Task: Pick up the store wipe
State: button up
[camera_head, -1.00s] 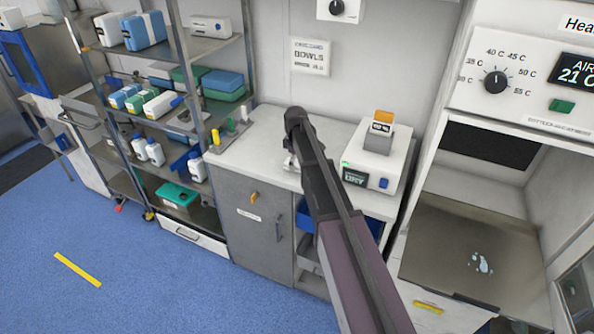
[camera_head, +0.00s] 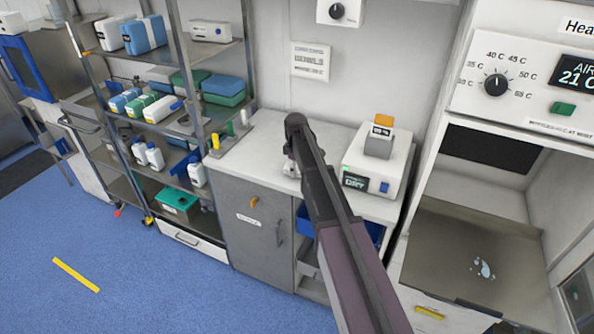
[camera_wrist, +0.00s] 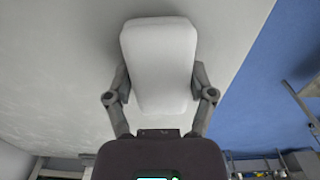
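A white rounded block, which I take to be the store wipe (camera_wrist: 160,60), lies between the fingers of my gripper (camera_wrist: 159,82) in the wrist view. Both fingers press close against its two sides. In the head view my gripper (camera_head: 291,168) is low over the white counter top (camera_head: 248,158), left of the white device. There the block is mostly hidden by the gripper and arm. I cannot tell whether it still touches the counter.
A white device with a dark display (camera_head: 378,165) stands just right of my arm. A bottle rack (camera_head: 230,134) is at the counter's left end, beside the open shelves (camera_head: 180,128). A heating cabinet (camera_head: 480,235) with a wet patch inside is at the right.

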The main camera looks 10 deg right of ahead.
jog(key=shift+r, duration=0.1)
dwell(0.4)
notch_tip(320, 180, up, 2)
jog(key=p, duration=0.2)
jog(key=shift+r+p, duration=0.25)
jog(key=shift+p, duration=0.1)
jog(key=shift+s+r+p, duration=0.45)
jog(key=shift+r+p, duration=0.15)
jog(key=shift+p, duration=0.05)
jog(key=s+d+r+p, duration=0.1)
jog(key=s+d, duration=0.1)
jog(key=s, duration=1.3)
jog(key=shift+o, duration=0.7)
jog(key=shift+c, duration=1.2)
